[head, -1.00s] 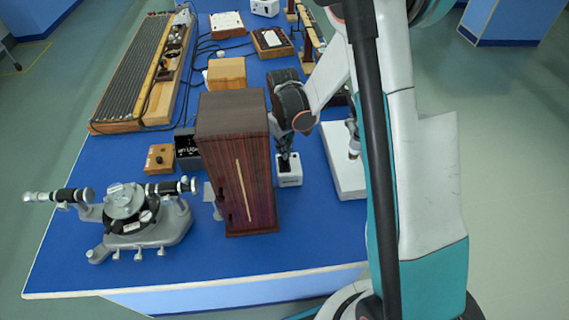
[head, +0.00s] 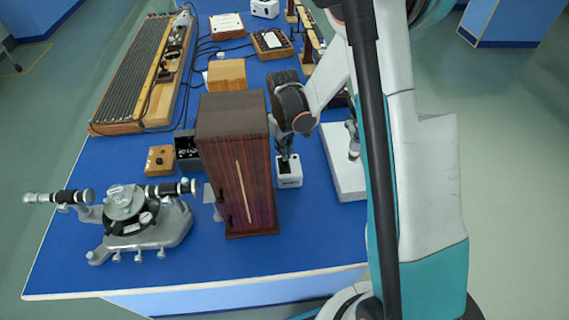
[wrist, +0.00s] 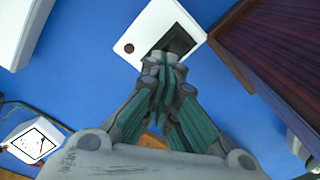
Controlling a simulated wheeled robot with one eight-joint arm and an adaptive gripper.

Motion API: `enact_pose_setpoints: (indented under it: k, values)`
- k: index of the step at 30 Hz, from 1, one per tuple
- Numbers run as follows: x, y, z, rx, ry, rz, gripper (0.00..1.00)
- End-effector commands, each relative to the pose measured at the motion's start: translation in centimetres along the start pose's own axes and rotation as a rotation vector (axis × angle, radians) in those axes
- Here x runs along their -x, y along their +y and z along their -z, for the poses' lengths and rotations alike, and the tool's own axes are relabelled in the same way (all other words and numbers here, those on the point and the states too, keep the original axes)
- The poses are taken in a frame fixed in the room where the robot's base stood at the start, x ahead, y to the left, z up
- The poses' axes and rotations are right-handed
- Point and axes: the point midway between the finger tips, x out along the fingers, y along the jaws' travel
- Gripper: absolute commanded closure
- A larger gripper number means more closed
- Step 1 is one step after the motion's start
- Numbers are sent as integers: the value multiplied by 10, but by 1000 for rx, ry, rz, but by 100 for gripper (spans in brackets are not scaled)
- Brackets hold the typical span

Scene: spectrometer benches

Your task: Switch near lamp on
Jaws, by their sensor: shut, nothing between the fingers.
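A tall dark wooden box (head: 236,170), which looks like the lamp housing, stands upright near the front of the blue bench. A pale slit strip runs down its front face. A small white switch box (head: 289,178) with a black rocker sits just right of it. In the wrist view the white box (wrist: 150,25) shows a dark red round spot and the dark rocker (wrist: 178,40). My gripper (head: 284,156) points down at the switch box, fingers shut and empty. In the wrist view my fingertips (wrist: 163,60) overlap the rocker's near edge; contact cannot be told.
A grey spectrometer (head: 130,215) stands left of the wooden box. A small black display box (head: 187,150) and a wooden knob box (head: 160,160) are behind it. A white slab (head: 343,165) lies right of the switch box, close to my arm. The bench's front strip is clear.

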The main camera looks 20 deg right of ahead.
Motion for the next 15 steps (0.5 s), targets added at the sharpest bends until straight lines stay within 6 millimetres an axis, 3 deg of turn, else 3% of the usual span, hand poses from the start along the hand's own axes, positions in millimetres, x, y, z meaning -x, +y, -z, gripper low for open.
enact_pose_setpoints:
  k: [15]
  values:
    - [-4,0,0,0,0,0,100]
